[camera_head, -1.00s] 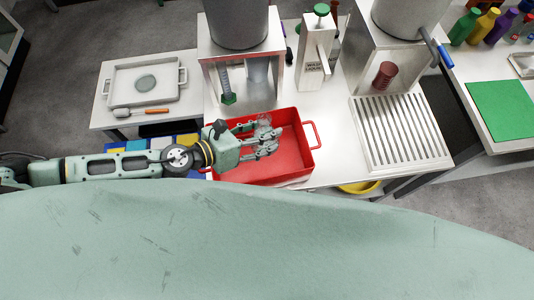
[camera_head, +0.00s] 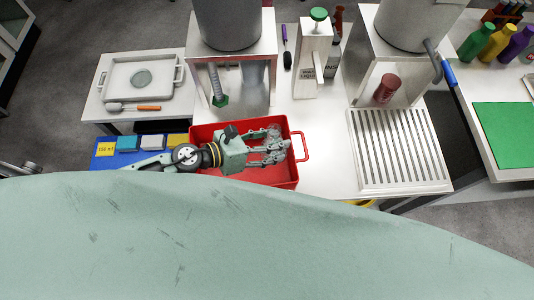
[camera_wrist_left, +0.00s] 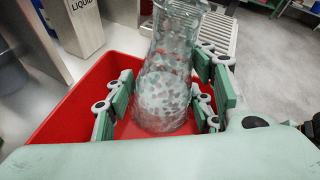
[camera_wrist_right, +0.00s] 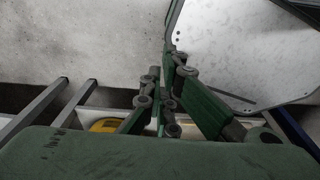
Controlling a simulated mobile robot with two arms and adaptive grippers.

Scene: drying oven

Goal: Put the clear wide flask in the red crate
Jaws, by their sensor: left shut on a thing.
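The clear wide flask (camera_wrist_left: 165,85) is see-through, with a broad round base and a narrower neck. My left gripper (camera_head: 274,146) is shut on it, with the fingers on either side of it in the left wrist view (camera_wrist_left: 163,100). In the head view the fingers hide most of the flask. The red crate (camera_head: 285,183) lies under the gripper, and the flask is over its right part. I cannot tell whether the flask touches the crate floor. My right gripper (camera_wrist_right: 165,85) appears shut and empty, away from the crate.
Behind the crate stands a metal stand with a green-based cylinder (camera_head: 217,90). A white dispenser box (camera_head: 312,60) is at the back. A slotted drain rack (camera_head: 400,150) is to the right. A blue mat with coloured boxes (camera_head: 128,143) lies left of the crate.

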